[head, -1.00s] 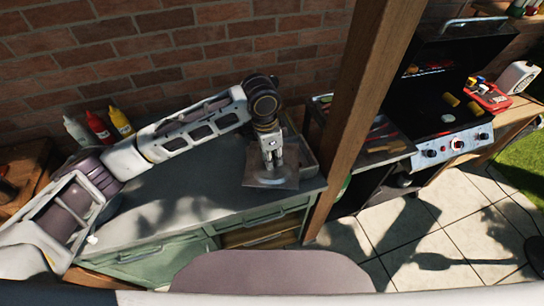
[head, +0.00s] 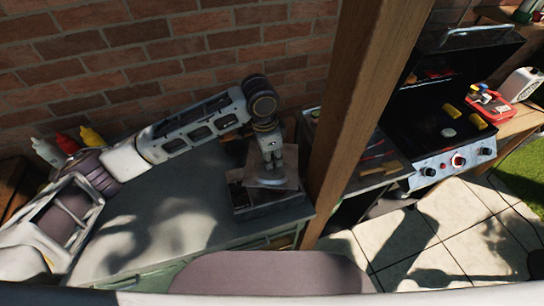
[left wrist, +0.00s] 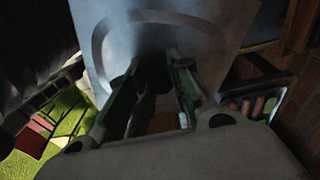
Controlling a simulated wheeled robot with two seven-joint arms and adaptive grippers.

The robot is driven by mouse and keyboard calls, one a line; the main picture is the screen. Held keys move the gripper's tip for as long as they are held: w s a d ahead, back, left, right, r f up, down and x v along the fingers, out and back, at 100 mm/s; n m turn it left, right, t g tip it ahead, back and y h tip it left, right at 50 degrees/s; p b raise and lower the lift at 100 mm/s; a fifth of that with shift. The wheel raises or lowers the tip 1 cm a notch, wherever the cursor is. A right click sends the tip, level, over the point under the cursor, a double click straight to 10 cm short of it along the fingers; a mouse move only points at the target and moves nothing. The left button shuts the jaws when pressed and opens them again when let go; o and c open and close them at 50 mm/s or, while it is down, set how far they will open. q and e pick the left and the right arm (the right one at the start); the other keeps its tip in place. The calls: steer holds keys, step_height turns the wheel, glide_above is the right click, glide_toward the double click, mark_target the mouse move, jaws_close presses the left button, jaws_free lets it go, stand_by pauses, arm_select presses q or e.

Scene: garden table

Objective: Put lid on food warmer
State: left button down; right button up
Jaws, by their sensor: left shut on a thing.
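My left gripper (head: 270,165) is shut on the handle of the flat metal lid (head: 288,180). The lid also fills the top of the left wrist view (left wrist: 225,25), with the gripper's fingers (left wrist: 160,95) against it. The food warmer (head: 268,208), a low dark box, stands near the right end of the green counter, under and around the lid. The lid covers part of it, and some of its dark left side and front show. I cannot tell whether the lid touches the rim. My right gripper is out of view.
A wooden post (head: 355,105) stands close to the right of the warmer. The green counter's grey top (head: 150,220) is clear to the left. Sauce bottles (head: 67,143) stand at the back left. A grill (head: 440,120) is beyond the post.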

mark_target(271, 172)
arm_select(q)
steer(key=shift+s+r, duration=0.1)
steer(key=shift+r, duration=0.05)
steer(key=shift+s+a, duration=0.15)
steer(key=shift+f, duration=1.35)
steer(key=shift+f+b, duration=0.95)
steer(key=shift+f, duration=0.25)
steer(key=shift+f+b, duration=0.7)
steer(key=shift+b, duration=0.15)
steer(key=shift+f+b, duration=0.2)
steer(key=shift+b, duration=0.1)
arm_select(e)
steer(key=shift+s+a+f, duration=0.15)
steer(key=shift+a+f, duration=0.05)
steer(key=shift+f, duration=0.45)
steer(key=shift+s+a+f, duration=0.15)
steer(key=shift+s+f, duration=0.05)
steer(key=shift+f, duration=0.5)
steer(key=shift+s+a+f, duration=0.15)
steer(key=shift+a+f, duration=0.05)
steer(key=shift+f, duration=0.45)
arm_select(q)
steer(key=shift+f, duration=0.15)
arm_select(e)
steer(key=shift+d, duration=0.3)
